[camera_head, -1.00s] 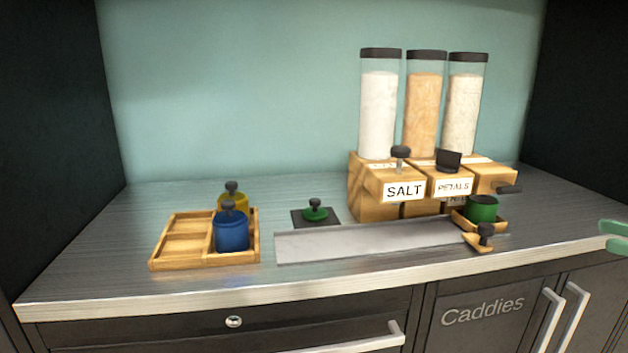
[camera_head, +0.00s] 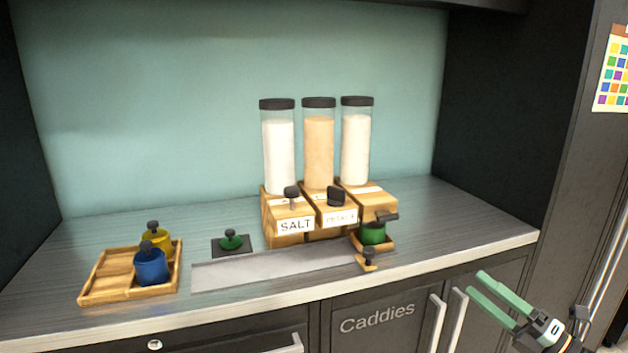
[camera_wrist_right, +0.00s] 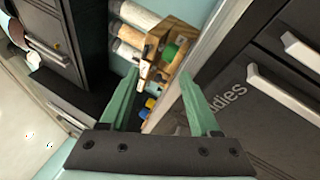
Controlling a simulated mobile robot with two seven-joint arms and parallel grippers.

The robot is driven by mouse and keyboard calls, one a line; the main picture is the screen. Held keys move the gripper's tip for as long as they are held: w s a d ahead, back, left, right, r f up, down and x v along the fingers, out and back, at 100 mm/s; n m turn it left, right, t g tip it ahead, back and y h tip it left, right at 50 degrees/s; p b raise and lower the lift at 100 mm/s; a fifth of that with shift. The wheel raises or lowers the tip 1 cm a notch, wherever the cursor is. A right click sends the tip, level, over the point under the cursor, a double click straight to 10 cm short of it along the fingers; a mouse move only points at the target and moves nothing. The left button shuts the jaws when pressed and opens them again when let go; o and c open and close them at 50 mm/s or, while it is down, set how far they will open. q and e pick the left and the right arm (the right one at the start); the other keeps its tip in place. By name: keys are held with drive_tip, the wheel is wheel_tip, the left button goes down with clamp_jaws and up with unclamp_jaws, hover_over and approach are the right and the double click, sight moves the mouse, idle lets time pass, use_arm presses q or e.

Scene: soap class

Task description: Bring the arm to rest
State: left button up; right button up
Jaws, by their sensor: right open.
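My right gripper (camera_head: 485,298) is at the lower right of the head view, in front of the cabinet doors and below the counter edge. Its two green fingers are apart with nothing between them. In the right wrist view the open fingers (camera_wrist_right: 158,100) frame the distant counter, dispensers and jars. My left gripper is not in the head view.
Three dispensers (camera_head: 318,150) stand on the counter, a green jar (camera_head: 373,233) at their right. A wooden tray (camera_head: 105,275) holds a blue jar (camera_head: 151,267) and a yellow jar (camera_head: 155,239). A green lid (camera_head: 231,241) sits on a dark pad. Cabinet handles (camera_head: 437,322) stick out below.

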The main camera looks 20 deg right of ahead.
drive_tip(key=s+a+f+m+g+h+p, duration=0.3)
drive_tip(key=s+a+f+m+h+p, duration=0.15)
drive_tip(key=a+f+m, duration=0.55)
drive_tip(key=s+a+f+m+g+h+p, duration=0.4)
drive_tip(key=s+a+f+m+p, duration=0.25)
drive_tip(key=m, duration=0.45)
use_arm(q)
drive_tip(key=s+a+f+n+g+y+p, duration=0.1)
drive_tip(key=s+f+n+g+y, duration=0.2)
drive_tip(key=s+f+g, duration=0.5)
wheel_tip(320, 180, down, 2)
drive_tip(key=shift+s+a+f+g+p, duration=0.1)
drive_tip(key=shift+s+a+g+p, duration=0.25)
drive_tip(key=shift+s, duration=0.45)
use_arm(e)
drive_tip(key=s+a+f+m+g+y, duration=0.2)
drive_tip(key=s+a+f+m+g, duration=0.1)
drive_tip(key=a, duration=0.7)
drive_tip(key=shift+s+f+m, duration=0.4)
drive_tip(key=shift+s+f, duration=0.4)
drive_tip(key=shift+s, duration=0.2)
